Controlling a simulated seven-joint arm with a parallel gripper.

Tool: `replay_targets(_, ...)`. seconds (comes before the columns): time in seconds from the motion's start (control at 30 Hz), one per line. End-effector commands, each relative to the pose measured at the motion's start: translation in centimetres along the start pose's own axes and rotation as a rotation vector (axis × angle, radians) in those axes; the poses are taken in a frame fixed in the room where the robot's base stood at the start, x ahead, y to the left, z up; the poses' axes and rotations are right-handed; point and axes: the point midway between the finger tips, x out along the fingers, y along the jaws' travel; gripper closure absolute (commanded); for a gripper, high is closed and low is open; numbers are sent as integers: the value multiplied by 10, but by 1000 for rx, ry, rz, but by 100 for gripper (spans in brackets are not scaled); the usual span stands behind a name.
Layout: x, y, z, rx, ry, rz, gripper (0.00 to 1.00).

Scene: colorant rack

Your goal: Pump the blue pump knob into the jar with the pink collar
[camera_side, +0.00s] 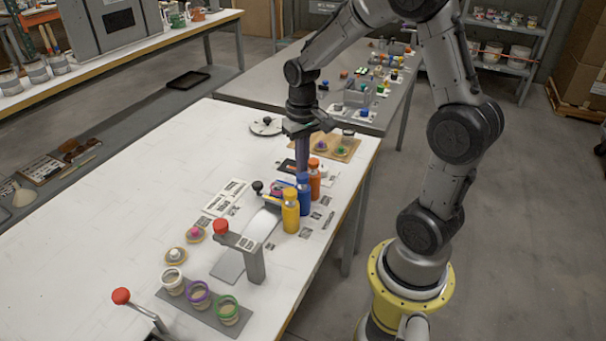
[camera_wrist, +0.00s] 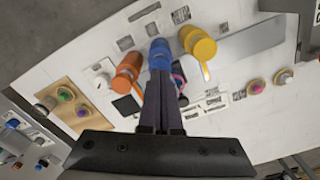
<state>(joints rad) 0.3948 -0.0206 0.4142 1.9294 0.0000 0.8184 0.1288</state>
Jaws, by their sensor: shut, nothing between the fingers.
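The blue pump bottle (camera_side: 304,199) stands between a yellow pump bottle (camera_side: 290,214) and an orange one (camera_side: 314,182). In the wrist view the blue bottle (camera_wrist: 159,50) is just beyond my fingertips. My gripper (camera_side: 302,170) is shut and empty, pointing down, with its tips at or just above the blue knob; I cannot tell whether they touch. My fingers (camera_wrist: 162,85) hide part of the knob in the wrist view. The jar with the pink collar (camera_side: 276,189) sits beside the blue bottle, on its left; its pink rim also shows in the wrist view (camera_wrist: 180,77), partly hidden by the fingers.
Jars with white (camera_side: 172,278), purple (camera_side: 198,292) and green (camera_side: 228,308) collars stand on a grey strip at the front. A red-knobbed lever stand (camera_side: 254,260) rises nearby. A wooden board (camera_side: 345,143) lies behind. The table's left part is clear.

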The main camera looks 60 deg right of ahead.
Motion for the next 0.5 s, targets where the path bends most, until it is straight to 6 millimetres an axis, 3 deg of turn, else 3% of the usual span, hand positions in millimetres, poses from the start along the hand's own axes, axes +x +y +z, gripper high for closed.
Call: replay_targets(0.5, 15, 0, 0, 0, -2, 0, 100)
